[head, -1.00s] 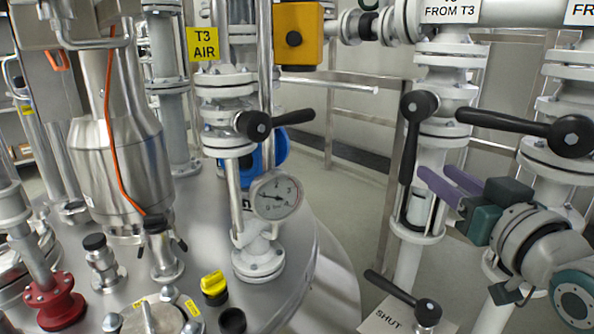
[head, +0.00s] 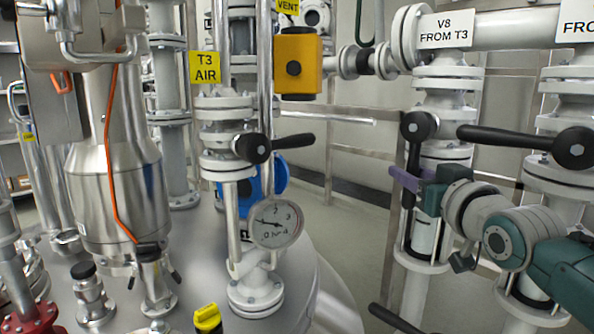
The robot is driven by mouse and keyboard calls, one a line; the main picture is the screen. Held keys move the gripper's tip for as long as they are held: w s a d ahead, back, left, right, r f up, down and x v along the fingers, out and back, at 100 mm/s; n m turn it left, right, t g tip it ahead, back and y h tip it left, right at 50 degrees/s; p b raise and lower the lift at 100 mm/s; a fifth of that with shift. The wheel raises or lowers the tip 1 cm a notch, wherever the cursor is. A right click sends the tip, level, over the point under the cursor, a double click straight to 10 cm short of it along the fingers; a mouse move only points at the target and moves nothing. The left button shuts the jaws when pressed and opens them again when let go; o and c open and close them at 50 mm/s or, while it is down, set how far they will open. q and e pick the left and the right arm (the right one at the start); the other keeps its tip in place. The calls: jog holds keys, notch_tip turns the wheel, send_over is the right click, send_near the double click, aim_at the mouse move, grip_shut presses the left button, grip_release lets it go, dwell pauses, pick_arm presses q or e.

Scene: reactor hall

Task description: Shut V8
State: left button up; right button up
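The V8 label (head: 446,30) reads "V8 FROM T3" and sits on the horizontal pipe at upper right. Below it, the V8 valve has a black lever (head: 413,155) that hangs down from its round hub, along the vertical pipe. My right gripper (head: 402,180), with purple fingers and a green body, comes in from the right. Its fingers are at the lower half of the lever, and one finger crosses in front of it. The other finger is mostly hidden, so I cannot tell whether they are closed on the lever. My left gripper is not in view.
A neighbouring valve's black lever (head: 510,137) points left, just above my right arm. A T3 AIR valve lever (head: 285,142), a pressure gauge (head: 277,224) and a yellow box (head: 298,65) stand at centre. Open floor shows between the tank and the V8 pipe.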

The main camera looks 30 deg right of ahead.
grip_shut()
dwell(1.3)
